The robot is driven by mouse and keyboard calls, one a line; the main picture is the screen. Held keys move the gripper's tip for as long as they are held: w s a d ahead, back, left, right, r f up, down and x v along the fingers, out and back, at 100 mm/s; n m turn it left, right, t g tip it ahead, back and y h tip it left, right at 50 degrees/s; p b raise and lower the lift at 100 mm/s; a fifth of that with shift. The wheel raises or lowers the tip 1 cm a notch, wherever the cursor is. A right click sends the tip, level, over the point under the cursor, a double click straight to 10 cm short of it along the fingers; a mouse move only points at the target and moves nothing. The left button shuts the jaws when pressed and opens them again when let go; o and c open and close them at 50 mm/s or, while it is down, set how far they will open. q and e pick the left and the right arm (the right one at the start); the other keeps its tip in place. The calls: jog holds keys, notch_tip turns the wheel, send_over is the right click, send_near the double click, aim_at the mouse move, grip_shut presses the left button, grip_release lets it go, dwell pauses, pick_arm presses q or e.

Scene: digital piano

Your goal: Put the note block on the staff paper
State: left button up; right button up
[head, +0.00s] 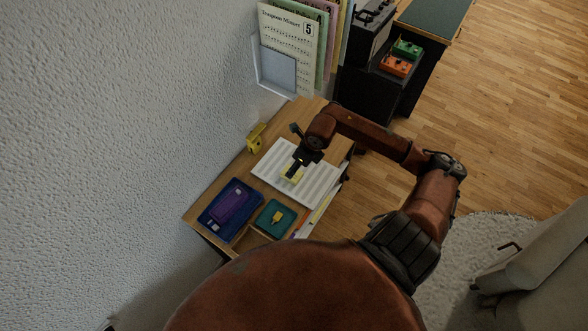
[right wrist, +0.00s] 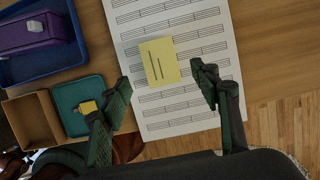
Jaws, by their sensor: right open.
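The staff paper (head: 322,181) lies on the wooden desk. My right gripper (head: 295,167) is over the block. In the right wrist view, its fingers (right wrist: 161,80) are spread wide, with clear gaps on both sides of the block, and hold nothing. My left gripper is not in view.
A blue tray (head: 211,220) with a purple case and a teal tray (head: 264,224) with a small yellow item stand left of the paper. A yellow object (head: 255,138) is by the wall. Sheet music (head: 285,40) hangs above the desk's far end.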

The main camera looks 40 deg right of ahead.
jog(key=shift+v, duration=2.5)
